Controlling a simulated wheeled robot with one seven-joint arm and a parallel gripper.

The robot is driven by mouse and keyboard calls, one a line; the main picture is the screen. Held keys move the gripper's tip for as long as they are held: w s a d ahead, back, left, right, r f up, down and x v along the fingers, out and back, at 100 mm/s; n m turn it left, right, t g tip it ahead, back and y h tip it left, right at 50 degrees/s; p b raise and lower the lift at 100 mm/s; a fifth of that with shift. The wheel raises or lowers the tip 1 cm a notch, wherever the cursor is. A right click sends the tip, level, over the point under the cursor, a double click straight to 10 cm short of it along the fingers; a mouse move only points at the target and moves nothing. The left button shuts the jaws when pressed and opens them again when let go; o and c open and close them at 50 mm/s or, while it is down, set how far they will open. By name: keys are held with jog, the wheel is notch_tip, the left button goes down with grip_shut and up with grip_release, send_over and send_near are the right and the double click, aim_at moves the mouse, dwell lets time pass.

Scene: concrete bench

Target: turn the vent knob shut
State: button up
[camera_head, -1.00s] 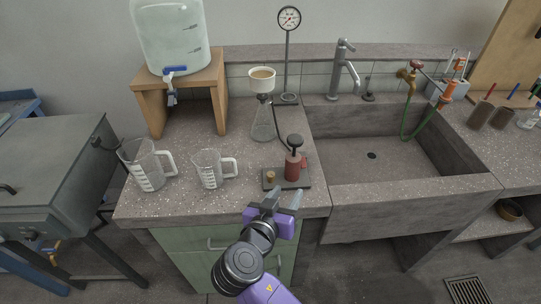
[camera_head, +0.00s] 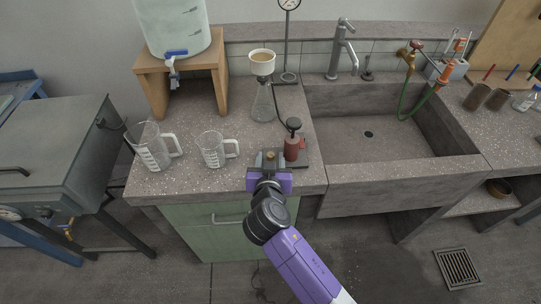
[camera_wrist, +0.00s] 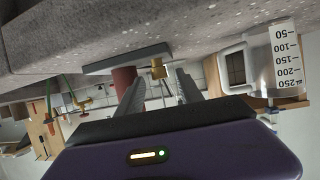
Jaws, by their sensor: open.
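The vent knob is a small brass piece (camera_head: 270,155) on the dark base plate of the red hand pump (camera_head: 291,148). In the wrist view, which is upside down, the brass knob (camera_wrist: 157,70) shows in the gap at the fingertips. My gripper (camera_head: 269,163) is open at the bench's front edge, in front of the knob. In the wrist view its two fingers (camera_wrist: 161,82) stand apart on either side of the knob's line. I cannot tell whether they touch it. The pump body (camera_wrist: 124,78) is close beside one finger.
A flask with a funnel (camera_head: 263,104) stands behind the pump, joined by a hose. Two measuring jugs, a larger (camera_head: 153,148) and a smaller (camera_head: 213,150), stand to the left. The sink (camera_head: 390,185) is to the right. A water tank on a wooden stand (camera_head: 150,80) is at the back left.

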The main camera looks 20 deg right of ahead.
jog(key=shift+w+d+f, duration=0.25)
jog(key=shift+w, duration=0.25)
grip_shut()
